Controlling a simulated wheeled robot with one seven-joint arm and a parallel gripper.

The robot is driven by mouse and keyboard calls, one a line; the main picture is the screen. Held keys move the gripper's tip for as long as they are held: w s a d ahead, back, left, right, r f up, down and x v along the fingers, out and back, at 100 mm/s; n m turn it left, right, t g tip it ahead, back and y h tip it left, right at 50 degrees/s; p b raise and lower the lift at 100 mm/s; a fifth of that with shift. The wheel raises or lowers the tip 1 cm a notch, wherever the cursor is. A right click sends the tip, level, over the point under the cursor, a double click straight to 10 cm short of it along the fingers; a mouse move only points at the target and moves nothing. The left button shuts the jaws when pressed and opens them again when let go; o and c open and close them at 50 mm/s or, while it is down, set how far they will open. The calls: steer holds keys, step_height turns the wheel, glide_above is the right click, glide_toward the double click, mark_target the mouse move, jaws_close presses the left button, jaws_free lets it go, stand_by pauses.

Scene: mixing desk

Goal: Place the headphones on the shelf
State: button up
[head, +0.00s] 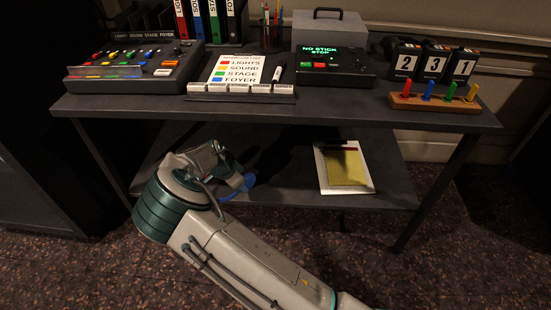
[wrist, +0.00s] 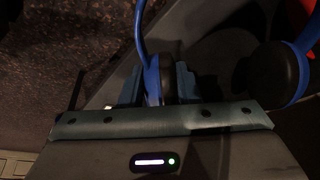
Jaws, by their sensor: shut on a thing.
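The headphones are blue with dark ear pads. In the wrist view, one ear cup of the headphones (wrist: 154,80) sits between the two fingers of my gripper (wrist: 160,84), which is shut on it. The other ear cup (wrist: 275,76) hangs out to the right. In the head view, a blue part of the headphones (head: 238,190) shows beside my wrist, over the left half of the lower shelf (head: 290,190). My arm hides the rest. I cannot tell whether the headphones touch the shelf.
A white clipboard with a yellow sheet (head: 345,168) lies on the right part of the lower shelf. The desk top (head: 340,106) is close above, holding a mixing console (head: 135,66), a label board (head: 240,80), a display box (head: 330,65) and a peg block (head: 435,102). Table legs bound the shelf.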

mark_target(247, 174)
steer(key=shift+w+d+f+b, duration=0.55)
steer(key=shift+w+d+b, duration=0.65)
steer(key=shift+w+d, duration=0.9)
steer(key=shift+w+d+f+b, duration=0.6)
steer(key=shift+w+d+b, duration=0.65)
steer(key=shift+w+d, duration=0.85)
steer(key=shift+w+d+f+b, duration=0.55)
steer(key=shift+w+d+b, duration=0.65)
steer(key=shift+w+d, duration=0.85)
steer(key=shift+s+d, duration=0.25)
steer(key=shift+f, duration=0.65)
steer(key=o, duration=1.1)
steer(key=p+v, duration=0.3)
steer(key=v, duration=0.4)
steer(key=s+a, duration=0.2)
steer(key=s+a+p, duration=0.1)
steer(key=s+a, duration=0.2)
steer(key=s+a+p, duration=0.1)
steer(key=s+a, duration=0.1)
steer(key=a, duration=0.1)
steer(key=shift+s+a+f, duration=0.1)
steer(key=shift+s+f, duration=0.25)
